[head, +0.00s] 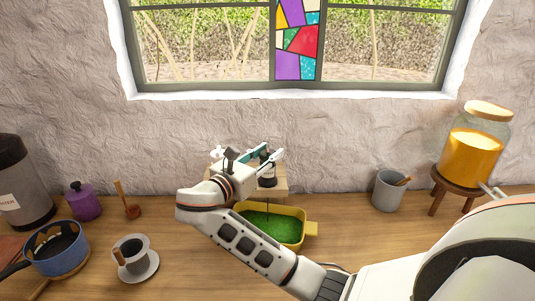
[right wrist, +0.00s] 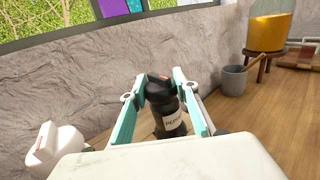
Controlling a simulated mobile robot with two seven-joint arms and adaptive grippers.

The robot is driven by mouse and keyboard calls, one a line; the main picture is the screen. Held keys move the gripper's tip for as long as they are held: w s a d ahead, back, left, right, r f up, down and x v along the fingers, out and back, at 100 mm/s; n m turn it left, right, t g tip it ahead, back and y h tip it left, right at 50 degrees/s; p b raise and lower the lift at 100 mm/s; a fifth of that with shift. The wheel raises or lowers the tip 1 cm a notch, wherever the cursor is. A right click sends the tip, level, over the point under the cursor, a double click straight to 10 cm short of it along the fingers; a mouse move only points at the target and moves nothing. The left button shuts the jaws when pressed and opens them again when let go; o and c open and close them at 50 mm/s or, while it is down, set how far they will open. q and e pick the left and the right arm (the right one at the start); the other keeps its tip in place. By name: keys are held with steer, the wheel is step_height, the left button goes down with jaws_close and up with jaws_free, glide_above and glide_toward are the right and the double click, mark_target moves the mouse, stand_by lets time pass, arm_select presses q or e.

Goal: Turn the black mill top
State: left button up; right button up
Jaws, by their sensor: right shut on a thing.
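The black mill (right wrist: 170,118) stands upright, with a white label starting "PEP" and a small red mark on its dark top. In the head view the mill (head: 267,181) is partly hidden behind my right gripper (head: 265,158). In the right wrist view the right gripper (right wrist: 160,80) has its teal-lined fingers on both sides of the mill's top, shut on it. The mill stands on a small wooden stand (head: 281,187) near the wall. My left gripper is not in view.
A white mill-like object (right wrist: 60,150) with a red mark is close by on the left. A yellow tray (head: 308,229) with a green inside lies in front of the stand. A grey cup (head: 388,190) and a juice jar (head: 472,155) stand right; a saucer (head: 152,262) and blue pot (head: 60,262) left.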

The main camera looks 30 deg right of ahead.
mark_target(263, 157)
stand_by(0.5)
steer(key=o, duration=1.1)
steer(key=shift+o, duration=0.2)
steer(key=shift+v, duration=3.75)
